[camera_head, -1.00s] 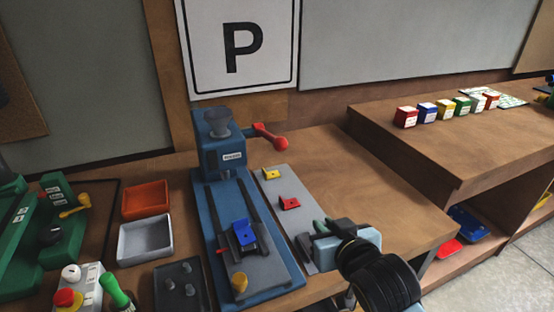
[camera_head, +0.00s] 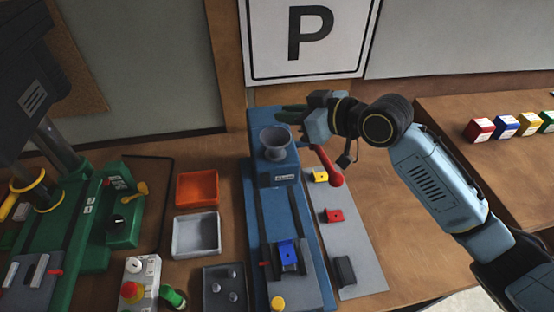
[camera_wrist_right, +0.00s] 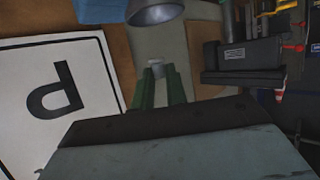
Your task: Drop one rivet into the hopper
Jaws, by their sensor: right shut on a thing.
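The hopper (camera_head: 274,146) is a grey funnel on top of the blue press (camera_head: 277,177). Its rim (camera_wrist_right: 155,14) shows at the top of the wrist view. My right gripper (camera_head: 291,113) is beside and just behind the hopper, apart from it in the wrist view. Its green fingers (camera_wrist_right: 160,85) are shut on a small pale grey rivet (camera_wrist_right: 155,66), held at their tips. The rivet is hidden in the head view. Other grey rivets (camera_head: 215,287) stand in a dark tray (camera_head: 207,304). My left gripper is out of view.
A red lever (camera_head: 337,180) stands close under my right wrist. A blue bracket (camera_head: 288,251) sits on the press slide. An orange tray (camera_head: 197,174) and a grey tray (camera_head: 175,252) lie left of the press. The parking sign (camera_head: 340,72) stands behind.

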